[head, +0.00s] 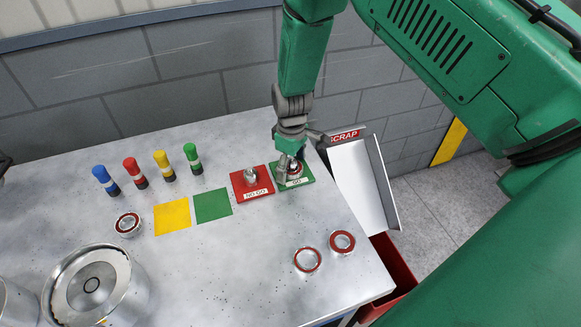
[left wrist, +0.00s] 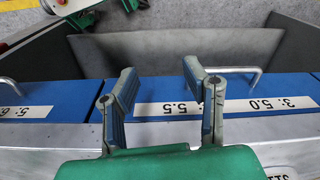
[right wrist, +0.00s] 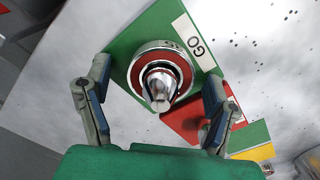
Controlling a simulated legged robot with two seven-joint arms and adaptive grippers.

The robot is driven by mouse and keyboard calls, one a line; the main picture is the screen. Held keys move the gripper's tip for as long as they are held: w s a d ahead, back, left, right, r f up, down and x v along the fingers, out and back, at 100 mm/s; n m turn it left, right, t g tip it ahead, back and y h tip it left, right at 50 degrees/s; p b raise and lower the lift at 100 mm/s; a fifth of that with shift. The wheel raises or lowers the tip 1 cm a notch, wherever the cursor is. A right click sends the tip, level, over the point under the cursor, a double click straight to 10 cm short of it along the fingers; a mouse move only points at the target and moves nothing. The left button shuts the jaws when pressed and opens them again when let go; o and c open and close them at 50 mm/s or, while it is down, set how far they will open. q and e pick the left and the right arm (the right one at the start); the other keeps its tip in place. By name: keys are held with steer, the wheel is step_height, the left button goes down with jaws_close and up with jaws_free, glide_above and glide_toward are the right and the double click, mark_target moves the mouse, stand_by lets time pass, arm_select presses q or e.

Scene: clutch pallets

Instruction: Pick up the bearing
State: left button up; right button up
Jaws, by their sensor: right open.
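A steel bearing with a red ring (right wrist: 181,61) sits around the shiny post of the green GO gauge plate (right wrist: 147,22). In the head view the GO plate (head: 304,179) is partly hidden by my right gripper (head: 291,168), which points down over it. In the right wrist view the right gripper (right wrist: 158,78) is open, its fingers on either side of the bearing and apart from it. Other red-ringed bearings lie on the table, one at the left (head: 127,223) and two at the right (head: 307,260) (head: 342,242). My left gripper (left wrist: 160,78) is open and empty above blue labelled drawer fronts.
The red NO GO gauge (head: 252,183) stands beside the GO plate. The SCRAP chute (head: 362,180) is just right of it. Coloured pegs (head: 163,166) stand at the back, with yellow (head: 172,216) and green (head: 212,205) squares before them. Metal drums (head: 92,285) stand front left. Mid-front table is clear.

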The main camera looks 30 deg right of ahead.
steer(key=shift+r, duration=0.1)
steer(key=c, duration=1.6)
